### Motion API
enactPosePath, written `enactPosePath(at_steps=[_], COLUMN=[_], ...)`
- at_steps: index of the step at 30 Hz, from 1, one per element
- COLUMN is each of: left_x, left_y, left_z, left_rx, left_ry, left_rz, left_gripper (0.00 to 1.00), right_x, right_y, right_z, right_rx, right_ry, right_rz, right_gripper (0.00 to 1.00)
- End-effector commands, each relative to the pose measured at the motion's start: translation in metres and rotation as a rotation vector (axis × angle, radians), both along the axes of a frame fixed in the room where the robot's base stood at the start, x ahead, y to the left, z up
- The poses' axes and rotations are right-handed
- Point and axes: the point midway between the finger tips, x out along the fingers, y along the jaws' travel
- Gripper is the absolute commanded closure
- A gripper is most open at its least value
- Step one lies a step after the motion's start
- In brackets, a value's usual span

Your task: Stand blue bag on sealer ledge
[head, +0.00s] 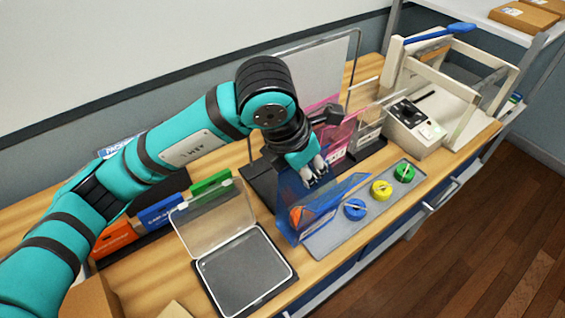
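The translucent blue bag (296,222) stands roughly upright in the middle of the bench, with an orange shape showing in its lower part. My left gripper (313,172) points down at the bag's upper edge. Its pale fingertips overlap that edge in the head view. I cannot tell whether they are closed on the bag. A cream machine (415,125), which looks like the sealer, stands at the back right, with a pale panel beside it. Which part is its ledge is not clear. My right gripper is not in view.
A grey tray (325,243) holds blue, yellow and green round pieces. An open clear-lidded case (245,272) lies left of the bag. Pink and clear bags (328,130) stand in a dark rack behind. Orange, blue and green boxes stand left. A blue-handled frame (440,45) stands back right.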

Motion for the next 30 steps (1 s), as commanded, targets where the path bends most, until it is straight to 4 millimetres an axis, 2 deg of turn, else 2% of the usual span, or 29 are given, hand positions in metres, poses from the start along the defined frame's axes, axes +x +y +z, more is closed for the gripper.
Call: enactPosePath(at_steps=[12,15,27,30], left_x=[0.095,0.113,0.144,0.142], left_y=[0.033,0.038,0.048,0.048], left_z=[-0.005,-0.007,-0.012,-0.023], left_rx=[0.002,0.001,0.001,0.002], left_ry=[0.004,0.003,0.002,0.004], left_rz=[0.008,0.005,0.004,0.001], left_gripper=[1.0,1.0,1.0,1.0], right_x=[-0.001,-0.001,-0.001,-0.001], right_y=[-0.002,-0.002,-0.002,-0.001], right_z=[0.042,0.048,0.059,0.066], right_rx=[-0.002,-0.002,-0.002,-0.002], right_ry=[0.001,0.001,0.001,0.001], right_rz=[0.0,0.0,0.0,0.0], right_gripper=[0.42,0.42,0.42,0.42])
